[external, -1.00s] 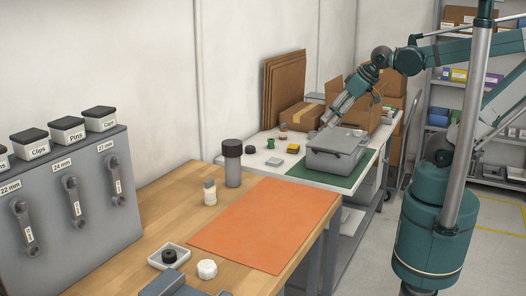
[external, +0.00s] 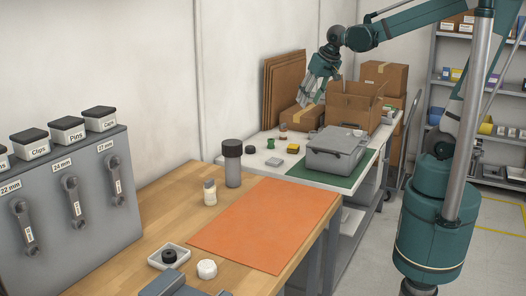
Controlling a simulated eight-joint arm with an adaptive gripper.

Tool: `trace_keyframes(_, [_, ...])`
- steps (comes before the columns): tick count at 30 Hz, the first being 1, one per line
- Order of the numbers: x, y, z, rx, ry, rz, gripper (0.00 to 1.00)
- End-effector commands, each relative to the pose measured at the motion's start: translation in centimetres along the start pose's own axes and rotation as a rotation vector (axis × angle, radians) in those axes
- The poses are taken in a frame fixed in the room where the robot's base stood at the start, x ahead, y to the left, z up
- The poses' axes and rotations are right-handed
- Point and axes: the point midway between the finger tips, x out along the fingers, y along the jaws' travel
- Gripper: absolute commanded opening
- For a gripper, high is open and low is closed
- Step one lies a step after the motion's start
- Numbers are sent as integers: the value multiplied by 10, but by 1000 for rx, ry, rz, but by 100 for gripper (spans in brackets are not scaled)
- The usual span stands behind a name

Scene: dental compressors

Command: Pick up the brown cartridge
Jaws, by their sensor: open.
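A small reddish-brown piece (external: 283,127), likely the brown cartridge, stands toward the back of the white far table, left of a closed cardboard box. It is too small to make out clearly. My gripper (external: 303,101) is open and empty, pointing down above the back of that table. In the picture it is above and to the right of the brown piece, in front of the closed cardboard box, and apart from the piece.
A grey lidded case (external: 338,152) sits on a green mat (external: 358,178). Small black (external: 251,150), green (external: 270,143), yellow (external: 293,149) and grey (external: 274,162) pieces lie left of it. A closed box (external: 300,119) and an open box (external: 355,103) stand behind.

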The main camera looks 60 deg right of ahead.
Motion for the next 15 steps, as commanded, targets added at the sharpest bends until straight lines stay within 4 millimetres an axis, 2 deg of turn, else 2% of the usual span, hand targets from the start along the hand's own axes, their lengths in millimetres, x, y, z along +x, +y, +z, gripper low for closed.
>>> trace_keyframes(3, [8,0,-20,53,-10,24,41])
trace_keyframes(15, [46,6,-78,236,-38,113,41])
